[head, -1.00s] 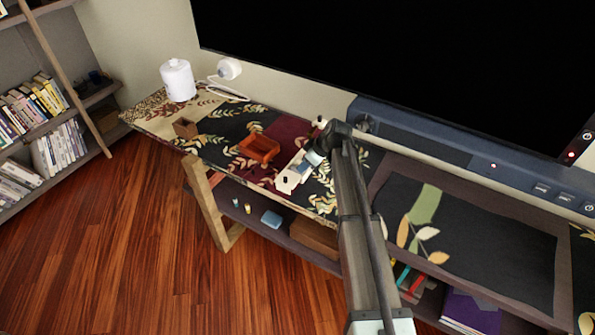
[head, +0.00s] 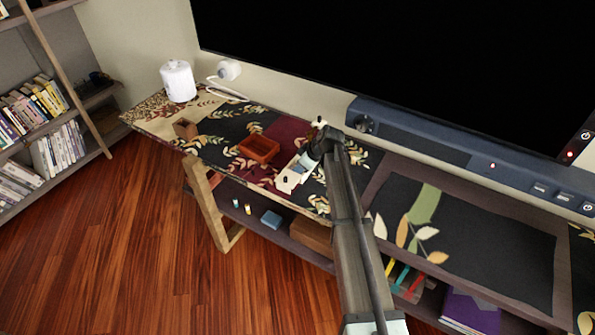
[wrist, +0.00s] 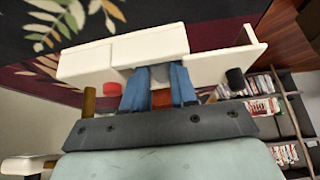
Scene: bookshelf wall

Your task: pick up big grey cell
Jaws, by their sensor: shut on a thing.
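My gripper (wrist: 159,82) shows two blue fingers in the wrist view, closed on a small grey piece, the big grey cell (wrist: 159,73). Most of the cell is hidden by the fingers. The fingers are close against a white box (wrist: 95,62) with a drawer-like open part at its right. In the head view my gripper (head: 304,164) is over the white box (head: 287,182) on the patterned shelf top, and the cell cannot be made out there. I cannot tell whether the cell touches the box.
An orange tray (head: 259,148) lies left of the white box. A small brown box (head: 186,129) and a white canister (head: 178,81) stand farther left. In the wrist view a gold piece (wrist: 89,100) and a black piece (wrist: 236,79) flank the fingers. A large screen (head: 400,70) rises behind.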

